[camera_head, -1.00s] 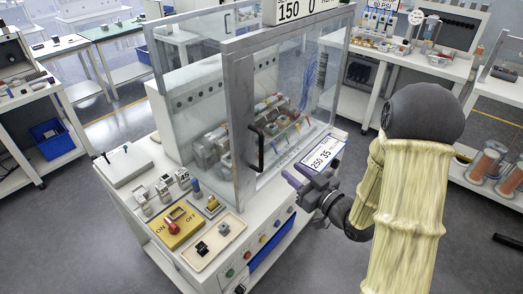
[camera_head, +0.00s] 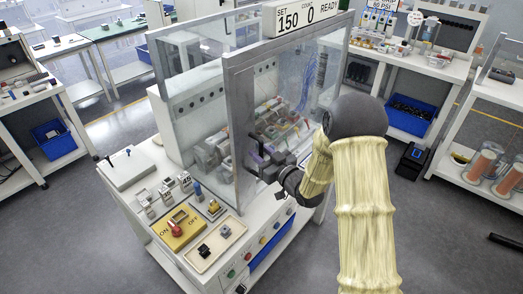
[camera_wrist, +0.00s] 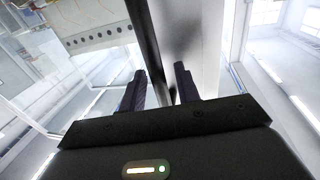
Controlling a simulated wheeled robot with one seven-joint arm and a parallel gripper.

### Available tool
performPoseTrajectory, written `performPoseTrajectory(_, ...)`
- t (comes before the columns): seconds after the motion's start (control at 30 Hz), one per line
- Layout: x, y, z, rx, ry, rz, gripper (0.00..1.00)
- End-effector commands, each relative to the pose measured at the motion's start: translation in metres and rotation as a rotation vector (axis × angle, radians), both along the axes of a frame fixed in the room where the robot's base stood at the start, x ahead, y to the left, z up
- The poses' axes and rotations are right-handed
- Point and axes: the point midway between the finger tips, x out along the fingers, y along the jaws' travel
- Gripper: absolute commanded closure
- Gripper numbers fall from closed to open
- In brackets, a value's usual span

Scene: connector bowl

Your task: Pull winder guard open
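The winder guard (camera_head: 238,105) is a clear panelled cover with a grey metal frame, standing over the winder on the white machine. It looks closed. Its black vertical handle is partly hidden by my gripper in the head view; in the wrist view the dark handle (camera_wrist: 149,42) runs between the fingers. My gripper (camera_head: 257,160) is at the handle on the guard's front. In the wrist view my gripper (camera_wrist: 160,85) has its two purple-black fingers apart, one on each side of the handle, with a gap visible. I cannot tell whether either finger touches it.
A yellow ON/OFF switch box (camera_head: 180,228) and a beige tray (camera_head: 215,245) with small parts sit on the machine's front left. A sign (camera_head: 305,22) tops the guard. Side benches stand left and right, with open floor in front.

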Motion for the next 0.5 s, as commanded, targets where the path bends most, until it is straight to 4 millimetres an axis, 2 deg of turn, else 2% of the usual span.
performPoseTrajectory(0.27, 0.0009, 0.0008, -0.0006, 0.001, 0.001, 0.0, 0.68)
performPoseTrajectory(0.43, 0.0008, 0.0006, -0.0005, 0.0, 0.0, 0.0, 1.0)
performPoseTrajectory(0.5, 0.0007, 0.0005, -0.0005, 0.0, 0.0, 0.0, 1.0)
